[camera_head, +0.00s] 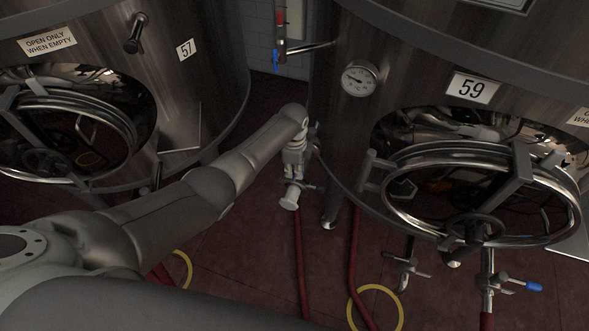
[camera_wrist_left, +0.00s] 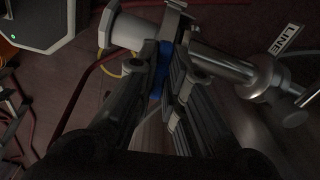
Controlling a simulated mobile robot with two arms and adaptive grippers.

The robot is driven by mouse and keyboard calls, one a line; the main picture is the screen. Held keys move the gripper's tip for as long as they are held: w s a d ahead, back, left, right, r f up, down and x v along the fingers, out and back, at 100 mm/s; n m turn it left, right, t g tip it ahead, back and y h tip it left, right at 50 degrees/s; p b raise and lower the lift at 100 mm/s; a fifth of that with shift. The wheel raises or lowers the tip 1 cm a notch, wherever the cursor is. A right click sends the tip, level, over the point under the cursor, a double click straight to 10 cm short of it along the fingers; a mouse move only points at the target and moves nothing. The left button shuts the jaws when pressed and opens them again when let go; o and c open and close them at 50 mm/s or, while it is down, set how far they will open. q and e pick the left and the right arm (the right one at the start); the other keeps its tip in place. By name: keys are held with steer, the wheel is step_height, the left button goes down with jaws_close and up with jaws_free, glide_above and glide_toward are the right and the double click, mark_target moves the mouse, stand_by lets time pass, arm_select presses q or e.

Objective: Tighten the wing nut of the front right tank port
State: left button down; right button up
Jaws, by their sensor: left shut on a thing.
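My left gripper (camera_head: 293,168) reaches down beside the lower left of tank 59 (camera_head: 335,130) in the head view. In the left wrist view its two dark fingers (camera_wrist_left: 168,65) are closed on a blue piece (camera_wrist_left: 162,68), which looks like the wing nut and is partly hidden by them. The blue piece sits between a pale round fitting (camera_wrist_left: 122,30) and a shiny metal pipe (camera_wrist_left: 222,66). The pale fitting also shows just below the gripper in the head view (camera_head: 290,198). My right gripper is in neither view.
Tank 57 (camera_head: 215,85) stands at the left. The round manway door (camera_head: 393,208) of tank 59 juts out at the right. A blue-handled valve (camera_head: 525,285) is below it. Red hoses (camera_head: 301,262) and yellow rings (camera_head: 373,289) lie on the floor. A "LINE" label shows in the wrist view.

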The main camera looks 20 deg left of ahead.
arm_select(q)
steer(key=shift+m, duration=0.4)
steer(key=c, duration=1.5)
jaws_free()
steer(key=shift+r, duration=0.15)
step_height(320, 180, up, 12)
steer(key=shift+a+f, duration=0.1)
